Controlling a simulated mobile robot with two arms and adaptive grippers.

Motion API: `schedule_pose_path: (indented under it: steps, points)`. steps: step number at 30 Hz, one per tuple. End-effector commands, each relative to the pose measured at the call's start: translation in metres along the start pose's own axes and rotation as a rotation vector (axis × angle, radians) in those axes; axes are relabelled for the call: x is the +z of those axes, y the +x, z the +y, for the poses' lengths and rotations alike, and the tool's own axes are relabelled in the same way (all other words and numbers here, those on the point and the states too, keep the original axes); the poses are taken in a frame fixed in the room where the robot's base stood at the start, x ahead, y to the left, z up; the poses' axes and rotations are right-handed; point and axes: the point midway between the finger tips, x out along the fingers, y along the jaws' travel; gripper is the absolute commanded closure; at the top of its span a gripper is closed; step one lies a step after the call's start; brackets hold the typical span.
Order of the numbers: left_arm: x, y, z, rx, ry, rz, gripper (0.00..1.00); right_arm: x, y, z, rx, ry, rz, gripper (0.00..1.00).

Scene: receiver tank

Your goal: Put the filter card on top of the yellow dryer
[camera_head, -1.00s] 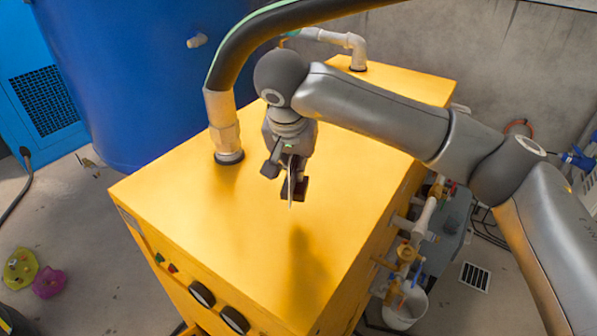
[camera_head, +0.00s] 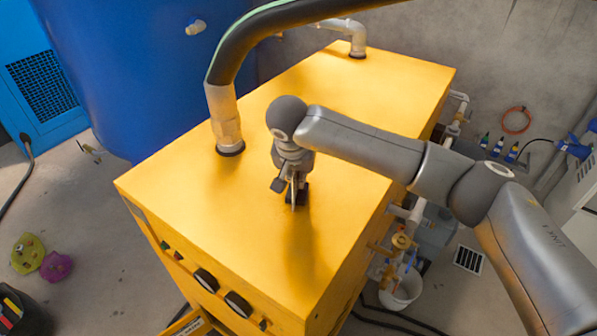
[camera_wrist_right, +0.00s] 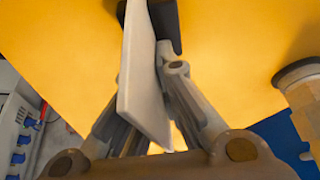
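The yellow dryer (camera_head: 250,210) is a large box with a flat top, in the middle of the head view. My right gripper (camera_head: 292,190) points down over the middle of its top. It is shut on the filter card (camera_wrist_right: 140,75), a thin pale plate held upright between the fingers in the right wrist view. In the head view the card is nearly edge-on, a thin sliver. I cannot tell whether its lower edge touches the dryer top. My left gripper is not in view.
A thick black hose with a pale pipe fitting (camera_head: 224,120) rises from the top, left of my gripper. Another pipe (camera_head: 356,38) stands at the far end. A blue tank (camera_head: 140,70) is behind left. The front part of the top is clear.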

Motion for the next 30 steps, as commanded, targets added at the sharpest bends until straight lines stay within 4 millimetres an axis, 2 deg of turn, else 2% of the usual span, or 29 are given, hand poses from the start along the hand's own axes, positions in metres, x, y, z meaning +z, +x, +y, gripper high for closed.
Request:
schedule_pose_path:
  steps: [2,9,21,26,30]
  points:
    - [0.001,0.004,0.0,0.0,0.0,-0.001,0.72,0.001,0.002,0.0,0.0,0.0,0.001,1.0]
    - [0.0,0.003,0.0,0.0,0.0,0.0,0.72,0.001,0.002,0.0,0.0,0.0,0.0,0.73]
    - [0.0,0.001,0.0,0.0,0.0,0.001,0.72,-0.001,-0.003,0.0,-0.001,0.0,0.001,0.73]
    - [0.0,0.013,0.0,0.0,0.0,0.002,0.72,-0.001,-0.029,0.0,-0.003,-0.001,0.006,0.73]
    - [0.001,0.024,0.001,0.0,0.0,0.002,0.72,0.0,-0.06,0.0,-0.002,0.0,0.006,0.73]
